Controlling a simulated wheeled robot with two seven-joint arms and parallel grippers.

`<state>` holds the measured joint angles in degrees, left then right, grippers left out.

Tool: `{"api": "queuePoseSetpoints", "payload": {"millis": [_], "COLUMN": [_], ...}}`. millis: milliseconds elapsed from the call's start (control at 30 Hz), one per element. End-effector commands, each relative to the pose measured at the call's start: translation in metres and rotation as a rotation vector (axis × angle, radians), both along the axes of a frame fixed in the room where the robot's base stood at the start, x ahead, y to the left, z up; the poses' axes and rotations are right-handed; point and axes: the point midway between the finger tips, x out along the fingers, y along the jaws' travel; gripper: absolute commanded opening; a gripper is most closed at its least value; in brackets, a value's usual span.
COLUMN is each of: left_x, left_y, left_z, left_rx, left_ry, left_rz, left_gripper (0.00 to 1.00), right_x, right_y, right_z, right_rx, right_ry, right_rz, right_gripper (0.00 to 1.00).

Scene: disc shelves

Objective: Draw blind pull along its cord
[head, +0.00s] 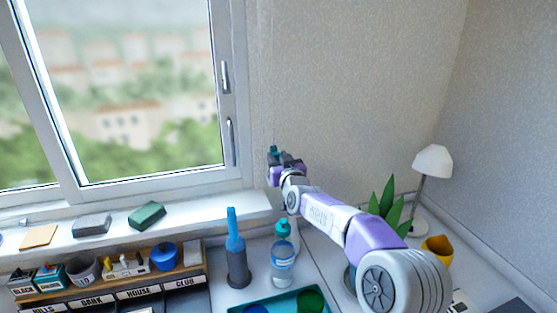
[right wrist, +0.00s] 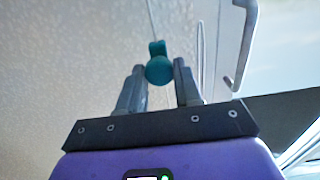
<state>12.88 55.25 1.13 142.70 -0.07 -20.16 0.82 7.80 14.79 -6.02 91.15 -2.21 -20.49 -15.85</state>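The blind pull is a small teal knob (right wrist: 159,69) on a thin pale cord (right wrist: 152,22), hanging by the wall right of the window. In the right wrist view it sits between or just beyond my fingertips, with a small gap on each side. In the head view the teal pull (head: 274,150) shows at the tip of my right gripper (head: 280,159), partly hidden by it. My right gripper also shows in the wrist view (right wrist: 159,76), its two dark fingers apart. I cannot tell the exact depth between knob and fingers. My left gripper is not in view.
The window frame with its handles (head: 226,77) is close left of my right gripper. A plant (head: 388,207) and white lamp (head: 433,162) stand right.

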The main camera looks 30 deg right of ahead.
Motion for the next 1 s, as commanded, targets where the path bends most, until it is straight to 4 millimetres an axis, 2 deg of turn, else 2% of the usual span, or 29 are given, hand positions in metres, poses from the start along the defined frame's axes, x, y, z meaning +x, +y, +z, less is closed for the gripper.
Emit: {"api": "queuePoseSetpoints", "payload": {"millis": [33,167,400,567,767,1000], "left_x": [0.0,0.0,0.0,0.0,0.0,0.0], "left_y": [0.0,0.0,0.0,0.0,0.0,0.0], "left_z": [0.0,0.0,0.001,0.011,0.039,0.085], "left_rx": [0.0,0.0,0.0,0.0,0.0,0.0], "left_ry": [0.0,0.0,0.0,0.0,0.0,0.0], "left_rz": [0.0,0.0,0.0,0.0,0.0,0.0], "left_gripper": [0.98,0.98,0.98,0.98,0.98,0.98], "right_x": [0.0,0.0,0.0,0.0,0.0,-0.001], "right_y": [0.0,0.0,0.0,0.0,0.0,0.0], "right_z": [0.0,0.0,0.002,0.016,0.058,0.122], "right_rx": [0.0,0.0,0.0,-0.002,-0.002,-0.002], "right_ry": [0.0,0.0,0.0,-0.003,-0.009,-0.014], "right_rz": [0.0,0.0,0.0,0.0,0.0,-0.001], "right_gripper": [0.18,0.0,0.0,0.0,0.0,0.0]}}
